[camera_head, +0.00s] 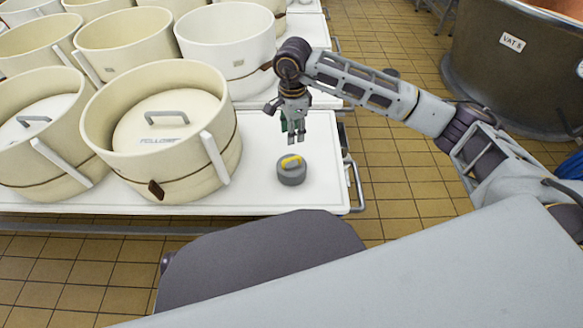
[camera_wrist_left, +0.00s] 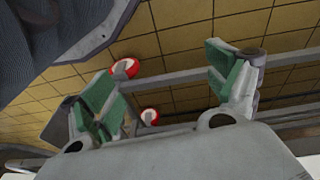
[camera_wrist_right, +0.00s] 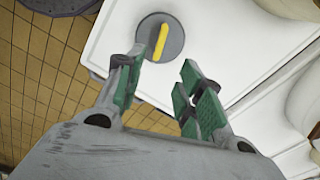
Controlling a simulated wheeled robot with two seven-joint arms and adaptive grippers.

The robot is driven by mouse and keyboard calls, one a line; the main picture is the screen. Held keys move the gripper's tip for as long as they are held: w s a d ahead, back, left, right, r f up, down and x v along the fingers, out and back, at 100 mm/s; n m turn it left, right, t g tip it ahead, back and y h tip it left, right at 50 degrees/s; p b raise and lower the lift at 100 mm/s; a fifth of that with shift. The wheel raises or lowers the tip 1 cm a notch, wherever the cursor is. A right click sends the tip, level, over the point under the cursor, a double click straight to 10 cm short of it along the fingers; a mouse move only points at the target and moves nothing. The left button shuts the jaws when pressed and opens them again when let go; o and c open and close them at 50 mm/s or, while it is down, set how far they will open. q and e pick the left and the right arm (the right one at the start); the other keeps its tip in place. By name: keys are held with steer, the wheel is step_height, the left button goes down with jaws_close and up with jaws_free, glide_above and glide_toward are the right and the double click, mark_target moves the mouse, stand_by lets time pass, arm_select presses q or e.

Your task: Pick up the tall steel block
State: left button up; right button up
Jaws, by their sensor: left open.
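A short round grey weight (camera_head: 291,173) with a yellow handle on top stands upright on the white table top, near its right end. The right wrist view shows the same weight (camera_wrist_right: 176,42) from above, just beyond the fingertips. No other block that looks like a tall steel block is visible. My right gripper (camera_head: 296,139) points down above and behind the weight, apart from it, with its green-padded fingers (camera_wrist_right: 172,55) open and empty. My left gripper (camera_wrist_left: 158,62) is open and empty over the tiled floor; it is out of the head view.
Several cream round moulds (camera_head: 105,128) with lids crowd the left and back of the white table (camera_head: 258,140). A metal rail (camera_head: 355,183) edges its right end. A copper vat (camera_head: 505,65) stands at the far right. Red-and-white wheels (camera_wrist_left: 125,69) show below my left gripper.

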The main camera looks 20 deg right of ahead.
steer(key=shift+f, duration=0.15)
steer(key=b, duration=0.1)
glide_above(292, 158)
step_height(292, 158, down, 7)
steer(key=shift+r, duration=0.2)
steer(key=shift+w+f, duration=0.1)
steer(key=shift+f, duration=0.8)
arm_select(q)
steer(key=shift+d+r, duration=0.2)
steer(key=shift+r, duration=0.6)
steer(key=shift+w, duration=0.1)
arm_select(e)
steer(key=shift+f, duration=0.1)
